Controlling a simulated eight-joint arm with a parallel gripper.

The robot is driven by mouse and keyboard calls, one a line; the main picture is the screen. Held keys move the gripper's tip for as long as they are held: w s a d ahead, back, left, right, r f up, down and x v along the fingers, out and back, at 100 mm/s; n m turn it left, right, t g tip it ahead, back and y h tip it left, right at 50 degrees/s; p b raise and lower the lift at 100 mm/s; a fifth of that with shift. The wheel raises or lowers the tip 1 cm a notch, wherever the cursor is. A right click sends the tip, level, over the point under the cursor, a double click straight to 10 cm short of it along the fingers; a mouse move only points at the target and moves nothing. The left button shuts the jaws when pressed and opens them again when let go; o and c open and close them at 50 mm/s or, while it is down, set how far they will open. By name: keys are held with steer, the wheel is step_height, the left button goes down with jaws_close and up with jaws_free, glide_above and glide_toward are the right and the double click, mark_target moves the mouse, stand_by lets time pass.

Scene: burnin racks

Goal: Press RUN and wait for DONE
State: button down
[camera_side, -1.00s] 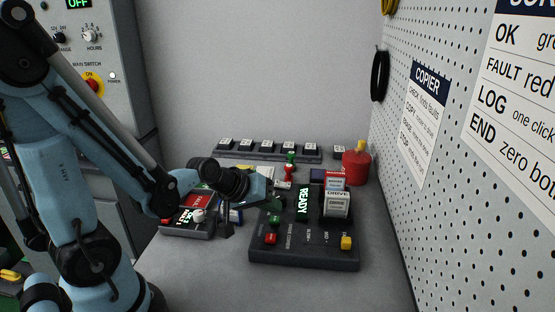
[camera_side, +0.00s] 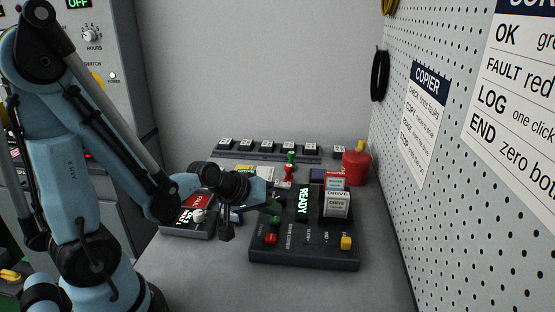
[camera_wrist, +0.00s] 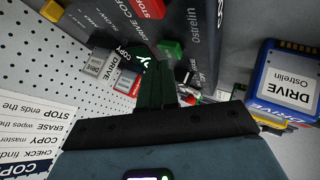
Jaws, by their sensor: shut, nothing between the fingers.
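A dark drive copier box (camera_side: 300,260) sits on the bench in the side view. Its lit display (camera_side: 302,203) reads READY. A green button (camera_side: 274,219) and a red button (camera_side: 271,239) are on its left side. The wrist view shows the green button (camera_wrist: 170,48) and the red STOP button (camera_wrist: 147,8). I cannot read a RUN label. My gripper (camera_side: 277,207) is shut and empty, just above and behind the green button. In the wrist view its fingers (camera_wrist: 152,72) cover part of the panel and display. Contact with the button cannot be seen.
Labelled drives (camera_side: 337,204) stand in the copier, with a yellow button (camera_side: 346,243) at its right front. A second device (camera_side: 188,225) is at left. A red canister (camera_side: 356,167) and a row of black holders (camera_side: 265,148) stand behind. A pegboard wall (camera_side: 460,190) bounds the right.

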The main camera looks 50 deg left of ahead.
mark_target(271, 220)
steer(key=shift+f, duration=0.45)
stand_by(0.6)
steer(key=shift+r, duration=0.9)
steer(key=shift+r, duration=2.5)
steer(key=s+d+r+m+g, duration=0.2)
steer(key=s+d+m, duration=0.2)
steer(key=s+m, duration=0.2)
steer(key=shift+d+m, duration=0.25)
steer(key=shift+m, duration=0.95)
